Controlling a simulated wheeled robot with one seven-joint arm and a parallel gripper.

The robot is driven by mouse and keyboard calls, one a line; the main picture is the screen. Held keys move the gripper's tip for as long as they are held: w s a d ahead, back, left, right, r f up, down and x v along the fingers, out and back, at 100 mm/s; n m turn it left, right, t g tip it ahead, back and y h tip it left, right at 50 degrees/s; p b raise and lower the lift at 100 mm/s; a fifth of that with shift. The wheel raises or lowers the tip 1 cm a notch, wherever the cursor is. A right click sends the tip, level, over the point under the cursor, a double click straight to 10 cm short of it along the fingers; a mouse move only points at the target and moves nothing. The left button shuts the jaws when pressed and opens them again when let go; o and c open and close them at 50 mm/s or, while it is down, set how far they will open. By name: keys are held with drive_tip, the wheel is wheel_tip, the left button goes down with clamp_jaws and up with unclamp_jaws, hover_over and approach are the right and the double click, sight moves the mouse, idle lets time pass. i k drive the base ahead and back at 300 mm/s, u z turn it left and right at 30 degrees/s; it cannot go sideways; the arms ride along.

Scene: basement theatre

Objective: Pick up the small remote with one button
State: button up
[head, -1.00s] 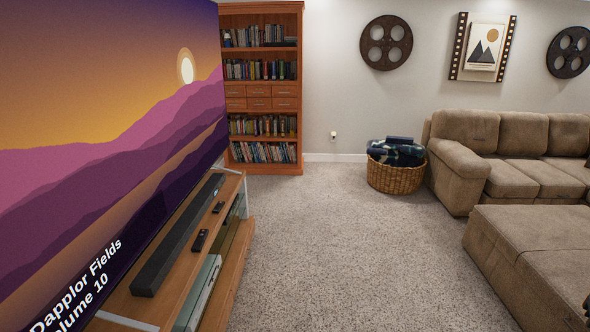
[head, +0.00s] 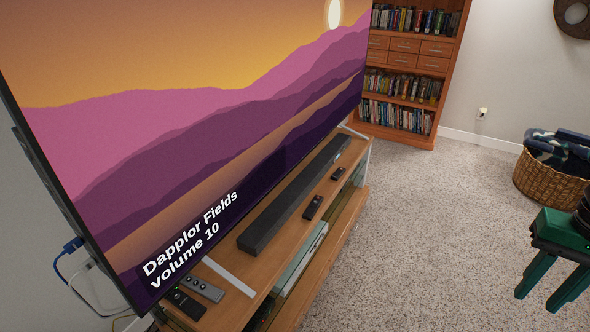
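Several remotes lie on the wooden TV stand (head: 290,247). A small dark remote (head: 338,173) lies at its far end, and a longer black remote (head: 313,207) lies nearer, both beside the soundbar. A grey remote (head: 203,289) and a black remote (head: 185,304) lie at the near end, partly below the TV. I cannot tell for certain which has only one button. My green gripper (head: 539,299) is at the right edge, above the carpet and well away from the stand. Its fingers are apart with nothing between them.
A large TV (head: 200,130) rises over the stand. A long black soundbar (head: 295,200) and a TV foot (head: 229,276) take up part of the top. A wicker basket (head: 548,181) and a bookshelf (head: 405,85) stand behind. The carpet (head: 420,230) right of the stand is clear.

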sight(338, 173)
drive_tip(key=u, duration=0.05)
drive_tip(key=i, duration=0.1)
drive_tip(key=k, duration=0.5)
drive_tip(key=z, duration=0.7)
drive_tip(key=i, duration=1.6)
drive_tip(key=u, duration=0.5)
drive_tip(key=i, duration=0.95)
drive_tip(key=u, duration=0.7)
